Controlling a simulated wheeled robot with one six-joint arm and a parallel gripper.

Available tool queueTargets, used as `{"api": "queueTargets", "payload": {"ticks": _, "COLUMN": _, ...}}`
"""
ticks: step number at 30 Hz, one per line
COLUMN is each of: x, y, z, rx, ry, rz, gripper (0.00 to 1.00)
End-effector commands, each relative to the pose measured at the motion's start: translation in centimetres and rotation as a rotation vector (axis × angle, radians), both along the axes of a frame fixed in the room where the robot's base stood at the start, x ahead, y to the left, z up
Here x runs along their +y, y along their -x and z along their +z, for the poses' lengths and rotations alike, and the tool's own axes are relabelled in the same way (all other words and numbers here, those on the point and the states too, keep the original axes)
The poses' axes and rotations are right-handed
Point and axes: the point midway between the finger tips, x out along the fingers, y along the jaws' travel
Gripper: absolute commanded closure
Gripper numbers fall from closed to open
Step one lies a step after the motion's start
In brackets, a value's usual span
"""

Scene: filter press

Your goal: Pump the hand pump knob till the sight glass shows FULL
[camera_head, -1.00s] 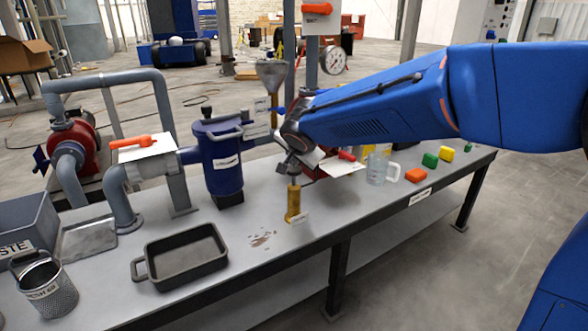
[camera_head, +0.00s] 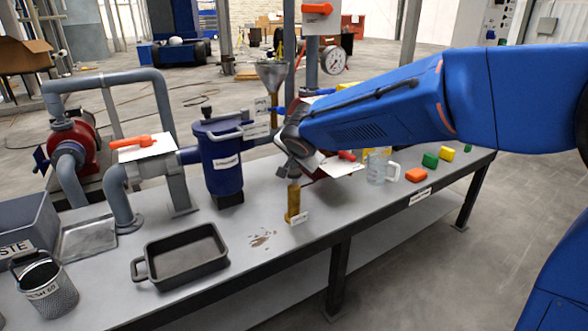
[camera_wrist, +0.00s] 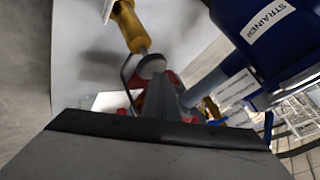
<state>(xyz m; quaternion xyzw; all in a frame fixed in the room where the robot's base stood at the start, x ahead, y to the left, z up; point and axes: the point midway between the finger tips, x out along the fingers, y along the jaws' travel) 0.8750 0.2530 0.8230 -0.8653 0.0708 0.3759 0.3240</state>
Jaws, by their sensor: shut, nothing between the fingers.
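The hand pump is an upright brass cylinder (camera_head: 293,203) near the front edge of the bench, with a small white label at its foot. My gripper (camera_head: 296,176) is right above it, and its wrist hides the knob in the head view. In the wrist view the pump's grey round knob (camera_wrist: 151,65) sits on a thin rod out of the brass body (camera_wrist: 130,26). My shut, empty fingers (camera_wrist: 158,88) end close beside the knob; whether they touch it I cannot tell. I cannot make out the sight glass or its reading.
A blue strainer (camera_head: 222,160) stands to the left, with a dark tray (camera_head: 182,258) in front. Brown spill marks (camera_head: 261,239) lie beside the pump. Pipework fills the back left.

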Motion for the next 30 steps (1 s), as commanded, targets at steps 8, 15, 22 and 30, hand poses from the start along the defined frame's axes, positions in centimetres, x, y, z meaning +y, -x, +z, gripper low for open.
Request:
{"api": "queueTargets", "payload": {"ticks": 8, "x": 0.00, "y": 0.02, "z": -0.35, "rx": 0.001, "ry": 0.000, "rz": 0.000, "gripper": 1.00}}
{"api": "queueTargets", "payload": {"ticks": 15, "x": 0.00, "y": 0.03, "z": -0.57, "rx": 0.001, "ry": 0.000, "rz": 0.000, "gripper": 1.00}}
{"api": "queueTargets", "payload": {"ticks": 22, "x": 0.00, "y": 0.03, "z": -0.79, "rx": 0.001, "ry": 0.001, "rz": 0.001, "gripper": 1.00}}
{"api": "queueTargets", "payload": {"ticks": 30, "x": -0.01, "y": 0.03, "z": -1.05, "rx": 0.001, "ry": 0.000, "rz": 0.000, "gripper": 1.00}}
